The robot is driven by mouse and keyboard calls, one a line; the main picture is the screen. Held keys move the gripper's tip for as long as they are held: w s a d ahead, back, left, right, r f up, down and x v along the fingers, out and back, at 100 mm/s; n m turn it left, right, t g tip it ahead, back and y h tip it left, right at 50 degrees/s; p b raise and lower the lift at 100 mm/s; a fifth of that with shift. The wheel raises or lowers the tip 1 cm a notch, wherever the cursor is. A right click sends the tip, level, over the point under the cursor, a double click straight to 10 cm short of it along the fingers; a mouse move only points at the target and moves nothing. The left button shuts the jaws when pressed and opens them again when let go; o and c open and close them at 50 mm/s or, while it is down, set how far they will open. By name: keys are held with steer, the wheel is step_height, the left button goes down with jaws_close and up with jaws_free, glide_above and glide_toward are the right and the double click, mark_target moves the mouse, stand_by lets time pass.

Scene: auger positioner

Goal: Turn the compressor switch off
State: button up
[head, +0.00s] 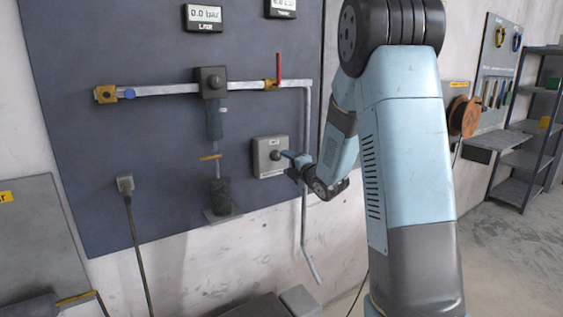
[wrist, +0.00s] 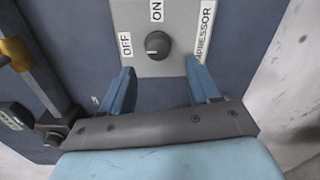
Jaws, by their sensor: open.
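The compressor switch is a grey box on the dark blue panel, with a dark round knob (wrist: 157,45) in its middle. In the wrist view the box (wrist: 180,62) carries an OFF label left of the knob, an ON label above it and a COMPRESSOR label at its right. A small light mark shows on the knob, but its direction is hard to tell. My gripper (wrist: 160,68) is open and empty, its two blue fingers below and either side of the knob. In the head view my gripper (head: 289,161) is close to the right of the switch box (head: 264,165).
A pipe (head: 305,190) runs down the panel right of the switch. A red-handled valve (head: 279,68) sits above it, and a pressure display (head: 203,17) reads 0.0 bar. A glass-and-metal column (head: 214,122) stands left of the switch. Shelves (head: 525,165) are far right.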

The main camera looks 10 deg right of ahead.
steer(key=v, duration=0.7)
steer(key=shift+s, duration=0.1)
